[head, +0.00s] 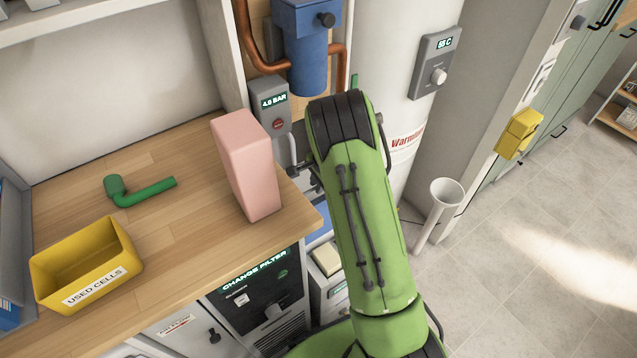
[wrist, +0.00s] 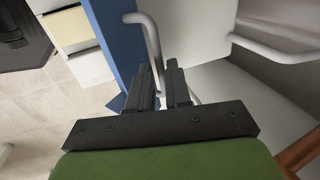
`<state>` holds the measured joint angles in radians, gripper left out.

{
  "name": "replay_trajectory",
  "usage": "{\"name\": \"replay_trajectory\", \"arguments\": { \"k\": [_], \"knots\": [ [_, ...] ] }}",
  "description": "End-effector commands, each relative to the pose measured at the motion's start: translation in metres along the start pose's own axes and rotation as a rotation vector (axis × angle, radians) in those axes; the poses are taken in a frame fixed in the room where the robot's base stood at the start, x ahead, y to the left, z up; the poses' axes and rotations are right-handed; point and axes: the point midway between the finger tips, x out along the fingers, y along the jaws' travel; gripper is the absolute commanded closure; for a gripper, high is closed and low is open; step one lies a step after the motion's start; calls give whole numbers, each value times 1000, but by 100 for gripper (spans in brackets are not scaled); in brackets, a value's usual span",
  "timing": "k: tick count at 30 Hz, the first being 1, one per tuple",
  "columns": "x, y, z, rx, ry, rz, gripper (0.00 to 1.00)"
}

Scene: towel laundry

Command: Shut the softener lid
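The softener and its lid are not clearly identifiable. A blue panel (wrist: 118,40) stands beside my gripper in the wrist view and may be the lid, but I cannot tell. Some blue (head: 318,236) also shows below the counter's right end in the head view, partly hidden by my arm. My gripper (wrist: 158,68) has its two dark fingers apart with a narrow gap. A pale bent pipe (wrist: 147,30) passes close to the fingertips; I cannot tell whether it touches them. In the head view my gripper is hidden behind my green arm.
A pink box (head: 245,165) stands at the right end of the wooden counter (head: 185,215), close to my arm. A yellow bin (head: 85,268) and a green elbow pipe (head: 140,190) lie farther left. A white tank (head: 390,60) rises behind my arm.

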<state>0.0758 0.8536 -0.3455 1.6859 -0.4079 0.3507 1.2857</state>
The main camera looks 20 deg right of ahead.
Motion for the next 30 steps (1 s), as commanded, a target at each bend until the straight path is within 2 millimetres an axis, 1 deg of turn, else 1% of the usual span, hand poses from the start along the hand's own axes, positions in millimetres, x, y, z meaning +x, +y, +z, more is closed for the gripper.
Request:
{"name": "replay_trajectory", "arguments": {
  "k": [1, 3, 30],
  "knots": [
    [0, 0, 0, 0, 0, 0, 90],
    [0, 0, 0, 0, 0, 0, 100],
    [0, 0, 0, 0, 0, 0, 100]
  ]
}}
